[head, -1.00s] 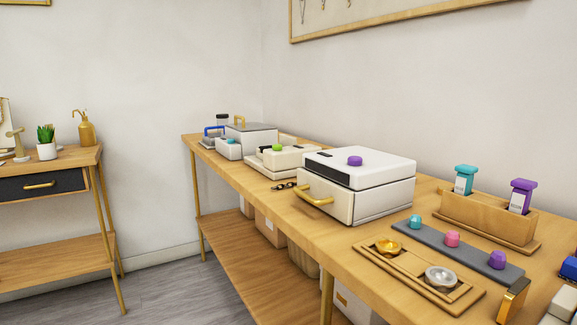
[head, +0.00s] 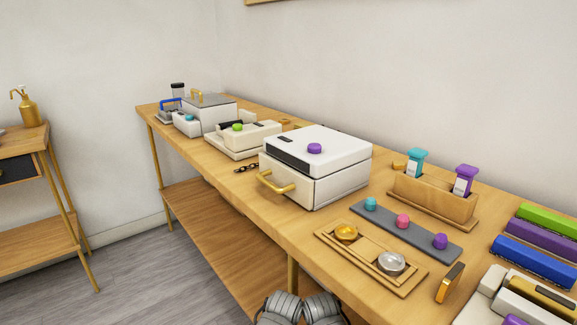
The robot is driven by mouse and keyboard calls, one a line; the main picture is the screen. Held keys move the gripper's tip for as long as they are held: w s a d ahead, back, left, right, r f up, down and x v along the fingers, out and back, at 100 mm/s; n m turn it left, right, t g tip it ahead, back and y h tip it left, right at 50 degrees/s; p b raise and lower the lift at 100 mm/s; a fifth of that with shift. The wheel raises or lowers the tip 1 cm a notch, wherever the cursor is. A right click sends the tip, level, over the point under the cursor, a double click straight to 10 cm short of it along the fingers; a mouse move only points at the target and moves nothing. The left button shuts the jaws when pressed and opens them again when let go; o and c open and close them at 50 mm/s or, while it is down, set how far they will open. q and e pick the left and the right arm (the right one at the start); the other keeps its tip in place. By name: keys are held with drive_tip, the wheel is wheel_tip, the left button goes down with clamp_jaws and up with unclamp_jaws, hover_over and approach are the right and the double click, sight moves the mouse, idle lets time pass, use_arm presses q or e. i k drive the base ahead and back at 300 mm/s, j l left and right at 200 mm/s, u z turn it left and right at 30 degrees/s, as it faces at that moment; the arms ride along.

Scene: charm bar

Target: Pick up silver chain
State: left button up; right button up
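A round silver piece (head: 391,263) sits in the right compartment of a shallow wooden tray (head: 404,289) near the front edge of the long table. It may be the silver chain, but it is too small to make out links. A similar gold piece (head: 346,232) sits in the tray's left compartment. Two grey ribbed parts of my arms show at the bottom edge, in front of the table. No gripper fingers can be made out, and nothing is seen held.
A white box with a gold-handled drawer (head: 315,165) stands left of the tray. A grey strip with coloured knobs (head: 405,230) and a wooden holder (head: 434,199) lie behind it. Several coloured bars (head: 536,261) and a small gold-edged block (head: 450,282) are at right.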

sight(255, 164)
drive_tip(key=j+z, duration=0.65)
drive_tip(key=z, duration=0.15)
drive_tip(key=k+j+z, duration=0.15)
drive_tip(key=z, duration=0.25)
drive_tip(key=k+j, duration=0.15)
drive_tip(key=j, duration=0.2)
drive_tip(key=k+j+z, duration=0.15)
drive_tip(key=j, duration=0.25)
drive_tip(key=k+j, duration=0.15)
drive_tip(key=j, duration=0.2)
drive_tip(key=k+j+z, duration=0.15)
drive_tip(key=j, duration=0.2)
drive_tip(key=k+j, duration=0.15)
drive_tip(key=j, duration=0.2)
drive_tip(key=z, duration=0.05)
